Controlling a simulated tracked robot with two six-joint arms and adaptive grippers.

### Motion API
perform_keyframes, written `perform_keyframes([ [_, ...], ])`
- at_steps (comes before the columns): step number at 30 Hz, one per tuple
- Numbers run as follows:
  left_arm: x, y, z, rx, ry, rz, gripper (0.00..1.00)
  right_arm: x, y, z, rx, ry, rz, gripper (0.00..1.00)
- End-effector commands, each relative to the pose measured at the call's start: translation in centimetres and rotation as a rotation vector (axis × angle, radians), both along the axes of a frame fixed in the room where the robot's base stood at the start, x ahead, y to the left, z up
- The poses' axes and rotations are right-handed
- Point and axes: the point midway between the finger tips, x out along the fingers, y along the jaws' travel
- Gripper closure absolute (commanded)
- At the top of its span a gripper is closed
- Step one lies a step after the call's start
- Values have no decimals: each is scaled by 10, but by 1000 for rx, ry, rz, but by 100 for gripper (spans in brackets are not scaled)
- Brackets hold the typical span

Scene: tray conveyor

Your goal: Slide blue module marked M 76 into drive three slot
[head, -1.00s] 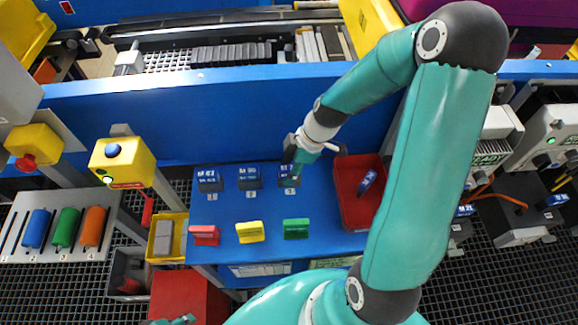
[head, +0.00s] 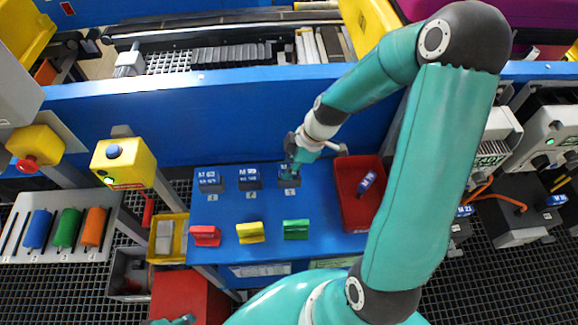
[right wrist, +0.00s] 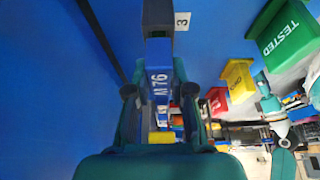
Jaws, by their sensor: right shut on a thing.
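My right gripper (right wrist: 163,100) is shut on the blue module marked M 76 (right wrist: 159,82), its fingers on either side. In the head view the right gripper (head: 292,163) is over the third numbered place at the back of the blue table (head: 335,240) and covers much of the module (head: 288,171).
Two other blue modules (head: 209,178) (head: 249,177) stand left of the gripper. Red (head: 205,236), yellow (head: 250,232) and green (head: 296,229) signs stand in front. A red tray (head: 350,212) holding a blue module is to the right. Grey units with orange cables (head: 522,202) stand farther right.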

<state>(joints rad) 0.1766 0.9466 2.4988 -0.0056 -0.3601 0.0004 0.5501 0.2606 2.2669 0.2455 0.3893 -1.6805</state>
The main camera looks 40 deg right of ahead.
Motion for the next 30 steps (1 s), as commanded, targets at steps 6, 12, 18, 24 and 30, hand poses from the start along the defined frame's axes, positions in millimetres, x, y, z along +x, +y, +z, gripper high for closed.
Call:
perform_keyframes([
  [6,0,0,5,0,0,0,60,0,0,8,-1,-1,0,100],
  [12,0,0,8,0,0,0,60,0,0,14,-1,-1,0,100],
  [18,0,0,12,0,0,0,60,0,0,20,-1,-1,1,100],
  [24,0,0,15,0,0,0,60,1,0,26,0,-1,2,100],
  [30,0,0,19,0,0,0,60,1,0,32,-1,-1,1,100],
])
